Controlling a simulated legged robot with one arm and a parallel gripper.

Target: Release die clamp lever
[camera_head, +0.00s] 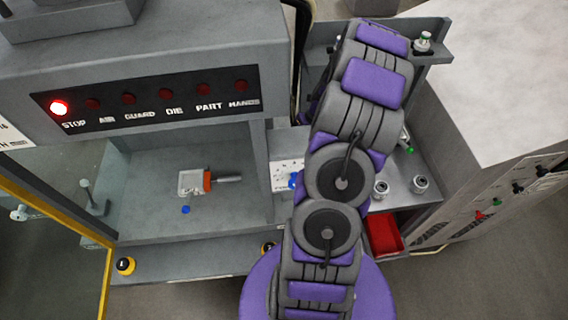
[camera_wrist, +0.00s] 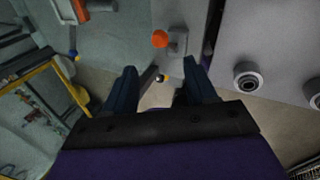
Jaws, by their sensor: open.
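My gripper (camera_wrist: 161,78) shows in the wrist view with its two dark blue fingers apart and nothing held between them. A small ball-ended rod (camera_wrist: 160,77) appears between the fingertips, beyond or level with them; I cannot tell if they touch. Just above it is an orange-red knob (camera_wrist: 160,39) on a grey bracket. In the head view an orange block with a grey rod (camera_head: 228,179) lies on the press bed, with a blue knob (camera_head: 185,210) in front. I cannot tell which is the die clamp lever. My arm hides the gripper in the head view.
The press panel (camera_head: 150,104) has its STOP lamp (camera_head: 59,107) lit red. A side bench holds round metal fittings (camera_head: 419,184); one also shows in the wrist view (camera_wrist: 247,77). A red bin (camera_head: 383,233) sits below. A yellow guard frame (camera_head: 50,208) stands at left.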

